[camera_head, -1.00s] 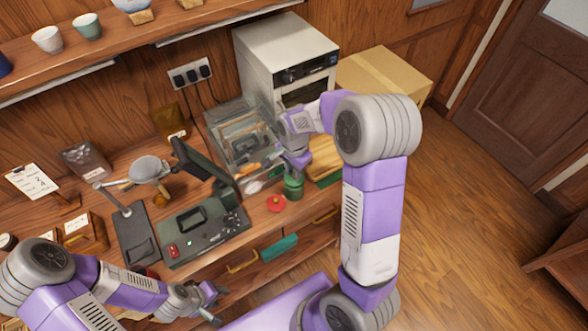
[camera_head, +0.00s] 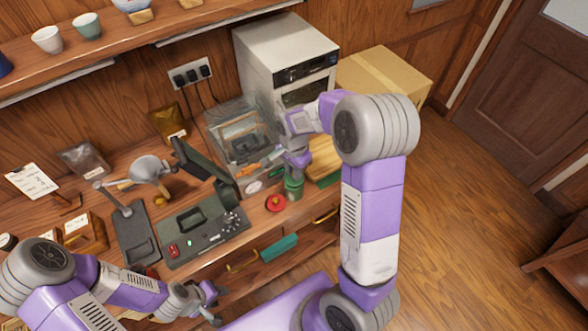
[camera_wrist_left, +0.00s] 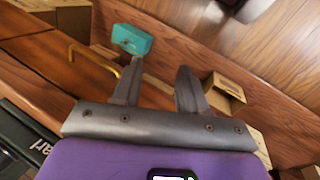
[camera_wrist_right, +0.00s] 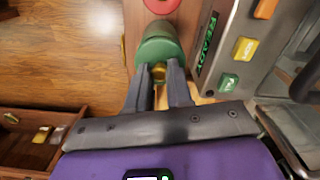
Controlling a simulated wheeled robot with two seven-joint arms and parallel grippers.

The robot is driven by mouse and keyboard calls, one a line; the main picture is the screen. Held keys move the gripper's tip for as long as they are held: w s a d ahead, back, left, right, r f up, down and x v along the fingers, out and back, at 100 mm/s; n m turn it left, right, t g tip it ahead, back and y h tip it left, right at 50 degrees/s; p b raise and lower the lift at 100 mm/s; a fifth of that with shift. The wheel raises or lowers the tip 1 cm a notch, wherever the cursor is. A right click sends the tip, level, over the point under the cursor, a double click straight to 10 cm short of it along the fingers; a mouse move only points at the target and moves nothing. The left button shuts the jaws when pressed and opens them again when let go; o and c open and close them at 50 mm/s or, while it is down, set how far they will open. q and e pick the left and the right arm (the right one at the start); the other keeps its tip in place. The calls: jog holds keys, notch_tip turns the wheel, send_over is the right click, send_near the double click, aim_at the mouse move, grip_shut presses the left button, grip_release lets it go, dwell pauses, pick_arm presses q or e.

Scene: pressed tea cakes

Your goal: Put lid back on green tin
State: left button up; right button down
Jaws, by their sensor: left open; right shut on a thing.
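The green tin (camera_head: 293,191) stands near the front edge of the bench, right of a red disc (camera_head: 275,203). My right gripper (camera_head: 294,168) is directly above the tin, pointing down. In the right wrist view its fingers (camera_wrist_right: 158,75) are shut on a small gold knob (camera_wrist_right: 158,73), which looks like the lid's knob. Green surfaces (camera_wrist_right: 159,48) show just beyond the fingertips; I cannot tell whether the lid is seated or slightly raised. My left gripper (camera_head: 213,303) is open and empty in front of the bench, away from the tin.
A dark control unit (camera_head: 205,237) with buttons sits left of the tin. A clear box (camera_head: 240,135) and a wooden board (camera_head: 325,160) are behind and beside it. A grey oven-like machine (camera_head: 285,55) stands at the back.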

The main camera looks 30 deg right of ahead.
jog(key=shift+f, duration=0.1)
dwell(0.7)
jog(key=shift+c, duration=2.3)
grip_release()
jog(key=shift+r+p, duration=2.9)
jog(key=shift+r, duration=0.7)
jog(key=shift+f, duration=0.1)
grip_shut()
